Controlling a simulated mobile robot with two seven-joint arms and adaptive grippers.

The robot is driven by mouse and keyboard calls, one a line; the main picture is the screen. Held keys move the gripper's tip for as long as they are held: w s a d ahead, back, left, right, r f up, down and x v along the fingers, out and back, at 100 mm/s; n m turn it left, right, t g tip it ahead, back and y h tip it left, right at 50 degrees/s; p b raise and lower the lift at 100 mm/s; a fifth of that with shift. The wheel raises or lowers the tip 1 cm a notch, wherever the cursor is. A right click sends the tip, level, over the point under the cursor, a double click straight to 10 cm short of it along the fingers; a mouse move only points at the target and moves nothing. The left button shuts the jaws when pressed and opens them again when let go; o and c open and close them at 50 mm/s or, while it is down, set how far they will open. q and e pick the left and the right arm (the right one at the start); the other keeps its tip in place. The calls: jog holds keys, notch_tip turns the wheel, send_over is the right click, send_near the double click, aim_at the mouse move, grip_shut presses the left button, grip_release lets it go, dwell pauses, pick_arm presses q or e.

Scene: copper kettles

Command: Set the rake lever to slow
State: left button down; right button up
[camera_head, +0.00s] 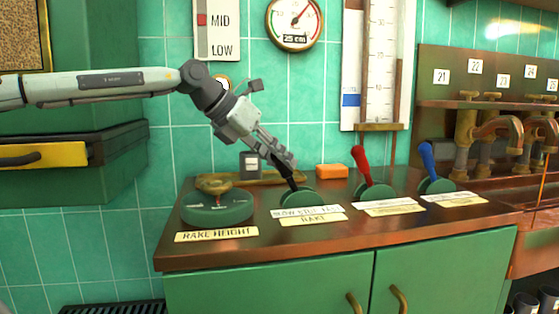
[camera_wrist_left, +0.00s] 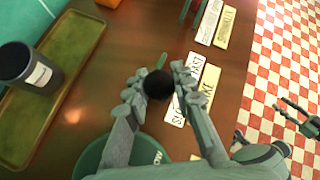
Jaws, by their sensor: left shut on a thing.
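The rake lever (camera_head: 291,182) has a black handle and rises from a round green base (camera_head: 299,198) on the wooden counter. It leans up and to the left in the head view. Its label card (camera_head: 307,212) reads slow, stop, fast from left to right, above a "RAKE" card (camera_head: 313,220). My left gripper (camera_head: 282,163) is at the lever's top. In the left wrist view the round black knob (camera_wrist_left: 158,85) sits between its two fingers, and the gripper is shut on it. Grey parts of mine, perhaps my right gripper (camera_wrist_left: 300,115), show at the right edge there.
A rake height dial (camera_head: 217,207) stands to the left. A red lever (camera_head: 361,162) and a blue lever (camera_head: 428,160) stand to the right. A tray (camera_wrist_left: 35,115) with a dark canister (camera_wrist_left: 28,66) and an orange block (camera_head: 332,171) lie behind. Copper pipes (camera_head: 490,130) are at far right.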

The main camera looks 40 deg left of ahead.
pick_arm(q)
jog(key=c, duration=1.3)
grip_release()
jog(key=v, duration=1.2)
jog(key=shift+s+a, duration=0.1)
